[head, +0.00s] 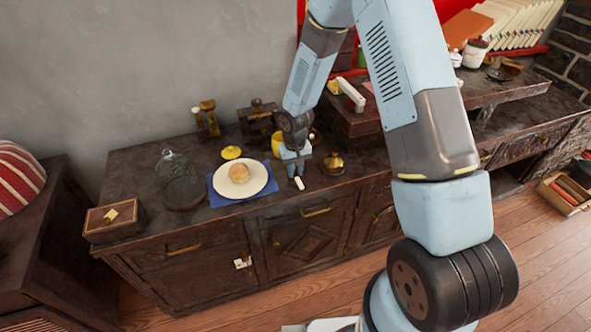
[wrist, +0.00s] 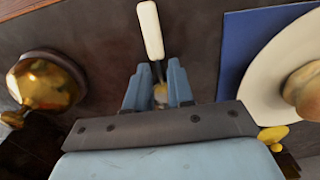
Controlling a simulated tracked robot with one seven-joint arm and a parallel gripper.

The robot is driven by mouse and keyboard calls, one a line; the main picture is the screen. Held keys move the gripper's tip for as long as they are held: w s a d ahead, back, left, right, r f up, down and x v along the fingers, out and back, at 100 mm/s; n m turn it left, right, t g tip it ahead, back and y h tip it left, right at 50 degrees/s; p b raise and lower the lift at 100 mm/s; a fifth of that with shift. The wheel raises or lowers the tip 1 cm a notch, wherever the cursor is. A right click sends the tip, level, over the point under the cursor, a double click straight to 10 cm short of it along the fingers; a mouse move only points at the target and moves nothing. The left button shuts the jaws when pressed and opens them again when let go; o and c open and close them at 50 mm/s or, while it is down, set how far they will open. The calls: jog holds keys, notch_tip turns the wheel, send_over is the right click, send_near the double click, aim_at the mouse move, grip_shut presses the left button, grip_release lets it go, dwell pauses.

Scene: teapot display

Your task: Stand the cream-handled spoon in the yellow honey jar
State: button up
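The cream-handled spoon (head: 299,183) lies on the dark cabinet top near its front edge. In the wrist view its handle (wrist: 150,30) points away from my gripper, and its metal neck runs back between the fingers. My gripper (wrist: 158,72) is low over the spoon, with a finger on each side and gaps beside the neck. In the head view my gripper (head: 297,168) points down, and its fingers are hard to make out. The yellow honey jar (head: 276,144) stands just behind and left of my gripper, partly hidden by my arm. It cannot be made out in the wrist view.
A plate (head: 262,178) with a round bun sits on a blue napkin (head: 216,198) left of my gripper. A yellow lid (head: 231,152) lies behind the plate. A brass pot-like piece (head: 333,163) stands close on the right. A glass dome (head: 172,165) is further left.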

jog(key=shift+o, duration=0.6)
notch_tip(320, 180, up, 12)
notch_tip(320, 180, up, 11)
jog(key=t, duration=0.1)
send_over(295, 173)
jog(key=s+d, duration=0.2)
jog(key=d, duration=0.3)
jog(key=s+d+r+m+t, duration=0.2)
jog(key=s+d+r, duration=0.4)
jog(key=r, duration=0.4)
jog(key=s+d+r+t, duration=0.1)
jog(key=s+d+r, duration=0.1)
jog(key=s, duration=0.4)
jog(key=s+d+r+t, duration=0.1)
jog(key=s+d+r, duration=0.2)
jog(key=s+r, duration=0.2)
jog(key=s+d+r+m, duration=0.1)
jog(key=s+d+r, duration=0.2)
jog(key=s, duration=0.4)
jog(key=shift+s+r+t, duration=0.15)
jog(key=shift+r+t, duration=0.25)
jog(key=shift+r, duration=0.25)
